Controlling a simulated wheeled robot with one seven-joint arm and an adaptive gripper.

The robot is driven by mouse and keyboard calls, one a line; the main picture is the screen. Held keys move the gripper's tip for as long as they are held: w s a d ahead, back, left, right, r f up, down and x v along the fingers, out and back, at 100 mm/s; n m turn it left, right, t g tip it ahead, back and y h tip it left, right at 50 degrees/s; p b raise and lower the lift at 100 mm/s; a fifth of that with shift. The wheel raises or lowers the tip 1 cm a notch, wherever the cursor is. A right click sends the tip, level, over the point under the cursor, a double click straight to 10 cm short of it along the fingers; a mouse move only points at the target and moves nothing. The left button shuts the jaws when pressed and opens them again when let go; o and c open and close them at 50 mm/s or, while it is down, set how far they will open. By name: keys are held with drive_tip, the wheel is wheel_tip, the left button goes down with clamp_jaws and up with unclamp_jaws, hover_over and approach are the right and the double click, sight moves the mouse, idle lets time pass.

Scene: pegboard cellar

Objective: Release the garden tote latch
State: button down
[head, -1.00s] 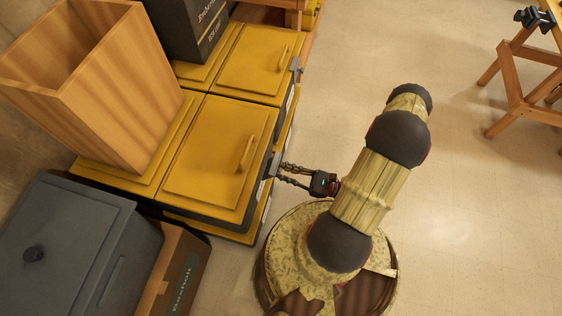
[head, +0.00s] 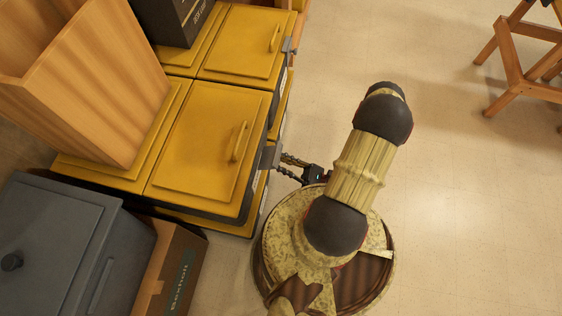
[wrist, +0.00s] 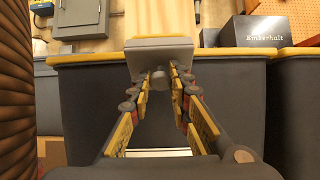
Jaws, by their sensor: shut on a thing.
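The garden tote has a dark body (wrist: 90,100) and a yellow lid (head: 198,150) with a raised handle; the lid lies closed. Its grey latch (head: 270,155) is on the front edge, standing out from the tote's side. In the wrist view the latch (wrist: 160,45) is a wide grey plate at the rim, with a rounded grey part below it. My gripper (wrist: 161,77) is shut on that rounded part, and its fingertips partly hide it. In the head view my gripper (head: 285,165) reaches the latch from the right, its tips partly hidden.
A second yellow-lidded tote (head: 240,42) with its own grey latch stands behind. A tall wooden bin (head: 95,80) rests on the left part of the lids. A grey box (head: 60,235) and a cardboard box (head: 178,270) stand in front. Open floor (head: 460,220) lies right.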

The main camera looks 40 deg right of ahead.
drive_tip(key=shift+d, duration=0.1)
drive_tip(key=c, duration=1.7)
unclamp_jaws()
drive_tip(key=shift+o, duration=0.3)
drive_tip(key=v, duration=1.2)
